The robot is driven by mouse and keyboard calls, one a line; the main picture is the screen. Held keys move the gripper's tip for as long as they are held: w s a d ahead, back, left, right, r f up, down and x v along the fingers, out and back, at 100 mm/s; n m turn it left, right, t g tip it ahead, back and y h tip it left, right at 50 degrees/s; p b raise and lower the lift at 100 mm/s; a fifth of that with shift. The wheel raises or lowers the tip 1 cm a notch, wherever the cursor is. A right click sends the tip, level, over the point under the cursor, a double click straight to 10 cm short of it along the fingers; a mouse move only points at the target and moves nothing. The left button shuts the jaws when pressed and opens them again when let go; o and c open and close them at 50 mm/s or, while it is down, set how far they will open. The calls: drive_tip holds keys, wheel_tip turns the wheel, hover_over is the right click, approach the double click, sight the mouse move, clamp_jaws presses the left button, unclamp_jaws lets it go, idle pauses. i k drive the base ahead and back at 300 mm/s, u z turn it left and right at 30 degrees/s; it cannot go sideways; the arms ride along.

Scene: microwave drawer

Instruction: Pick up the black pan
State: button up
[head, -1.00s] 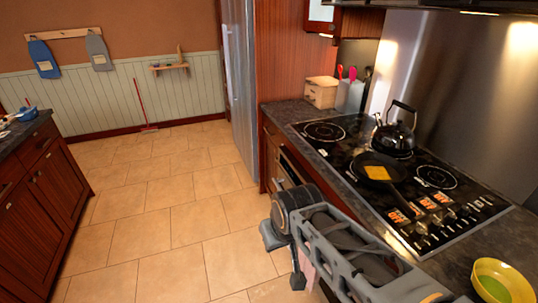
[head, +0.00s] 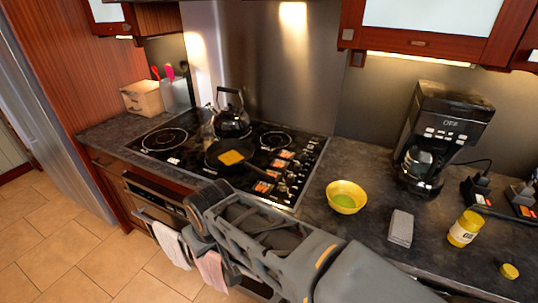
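The black pan (head: 215,147) sits on the black stovetop, on the front middle part. A flat yellow-orange piece (head: 232,157) lies in it. Its dark handle (head: 262,171) points toward the lower right, beside the orange-marked controls. My arm reaches in from the bottom of the head view, and its end is low in front of the counter, apart from the pan. The gripper fingers are hidden behind or below my arm, so their opening does not show.
A black kettle (head: 230,118) stands right behind the pan. A yellow bowl (head: 344,197), a grey block (head: 401,228), a yellow jar (head: 465,229) and a coffee maker (head: 438,140) stand on the counter to the right. Towels (head: 170,243) hang at the oven front.

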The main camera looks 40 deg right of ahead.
sight(229, 154)
drive_tip(key=z, duration=1.1)
drive_tip(key=k, duration=0.35)
drive_tip(key=u, duration=2.1)
drive_tip(key=i, duration=1.45)
drive_tip(key=z, duration=0.45)
drive_tip(key=i, duration=0.95)
drive_tip(key=z, duration=1.35)
drive_tip(key=i, duration=0.45)
drive_tip(key=z, duration=0.3)
